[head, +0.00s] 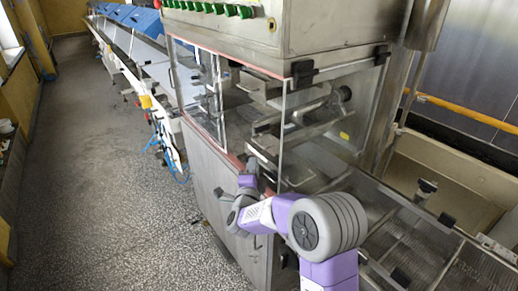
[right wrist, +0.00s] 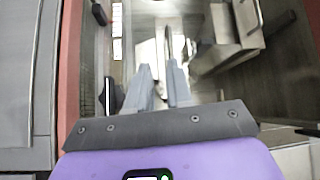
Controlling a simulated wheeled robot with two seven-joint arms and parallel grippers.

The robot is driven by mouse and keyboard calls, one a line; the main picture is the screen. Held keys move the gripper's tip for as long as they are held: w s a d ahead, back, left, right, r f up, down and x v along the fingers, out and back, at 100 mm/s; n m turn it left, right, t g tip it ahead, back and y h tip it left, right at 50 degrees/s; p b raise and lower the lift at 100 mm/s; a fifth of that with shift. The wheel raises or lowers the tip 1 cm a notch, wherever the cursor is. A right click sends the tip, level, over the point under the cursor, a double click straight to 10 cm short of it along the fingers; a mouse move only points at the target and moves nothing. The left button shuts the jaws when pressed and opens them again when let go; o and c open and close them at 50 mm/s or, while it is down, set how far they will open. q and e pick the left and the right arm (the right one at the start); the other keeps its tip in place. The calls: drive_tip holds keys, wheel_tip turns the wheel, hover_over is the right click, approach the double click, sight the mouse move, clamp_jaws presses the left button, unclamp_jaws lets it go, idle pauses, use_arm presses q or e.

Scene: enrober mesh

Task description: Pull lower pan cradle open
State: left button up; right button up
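The enrober's glass-walled housing holds metal trays on two levels. The lower pan cradle (head: 293,178) appears as a low metal tray with a pale front edge, just inside the housing's open end. My right gripper (head: 250,172) is at this corner, close to the tray's front edge; my arm hides part of it. In the right wrist view, the right gripper's two grey fingers (right wrist: 160,68) stand a little apart. A bright metal strip and narrow bar (right wrist: 168,42) lie just beyond the fingertips. Contact cannot be told. My left gripper is out of view.
A higher metal tray (head: 290,128) sits above. The clear panel with red edging (head: 225,145) stands left of my gripper. A wire mesh conveyor (head: 420,245) runs at lower right. The speckled floor (head: 95,170) at left is free.

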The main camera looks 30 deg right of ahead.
drive_tip(key=w+d+r+m, duration=0.1)
drive_tip(key=w+d+r, duration=0.1)
drive_tip(key=w+d, duration=0.3)
drive_tip(key=shift+w+d+r+h, duration=0.2)
drive_tip(key=shift+w+d+h, duration=0.05)
drive_tip(key=shift+h, duration=0.15)
clamp_jaws()
